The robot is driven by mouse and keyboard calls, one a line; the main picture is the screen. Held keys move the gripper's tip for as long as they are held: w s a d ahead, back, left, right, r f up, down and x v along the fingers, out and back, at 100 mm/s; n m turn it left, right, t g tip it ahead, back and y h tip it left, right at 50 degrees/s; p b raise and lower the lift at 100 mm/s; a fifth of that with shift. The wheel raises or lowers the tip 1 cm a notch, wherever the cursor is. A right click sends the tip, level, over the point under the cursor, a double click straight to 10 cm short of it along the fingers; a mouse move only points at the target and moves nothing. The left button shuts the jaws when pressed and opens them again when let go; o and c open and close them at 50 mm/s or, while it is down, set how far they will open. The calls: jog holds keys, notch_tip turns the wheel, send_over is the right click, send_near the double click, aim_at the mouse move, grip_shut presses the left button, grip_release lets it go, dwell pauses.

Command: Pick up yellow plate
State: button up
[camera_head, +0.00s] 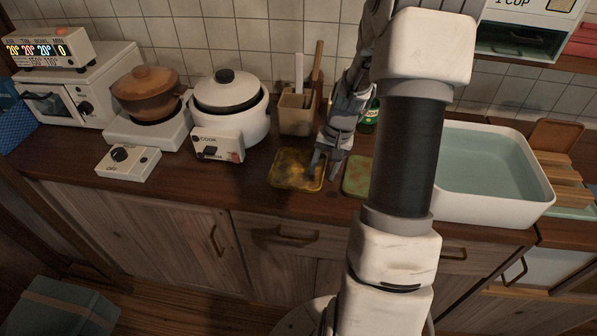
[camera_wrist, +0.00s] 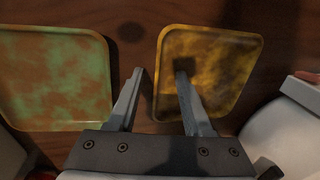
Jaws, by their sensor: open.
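The yellow plate (camera_head: 297,168) is a square, rounded-corner plate with brown mottling, lying flat on the dark wooden counter. It also shows in the wrist view (camera_wrist: 222,62), right of centre. My gripper (camera_head: 328,172) is open and empty at the plate's right side in the head view. In the wrist view my gripper (camera_wrist: 160,80) has one finger over the plate and the other over bare wood, so the plate's near edge lies between the fingers. I cannot tell whether a fingertip touches the plate.
A green and brown plate (camera_head: 357,176) lies right of the yellow plate, partly hidden by my arm. A white rice cooker (camera_head: 238,128) stands at left, a utensil holder (camera_head: 297,112) behind, and a white basin (camera_head: 490,190) at right. The counter's front edge is close.

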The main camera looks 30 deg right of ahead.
grip_shut()
jog(key=shift+s+a+f, duration=0.1)
jog(key=shift+a, duration=0.05)
dwell(1.3)
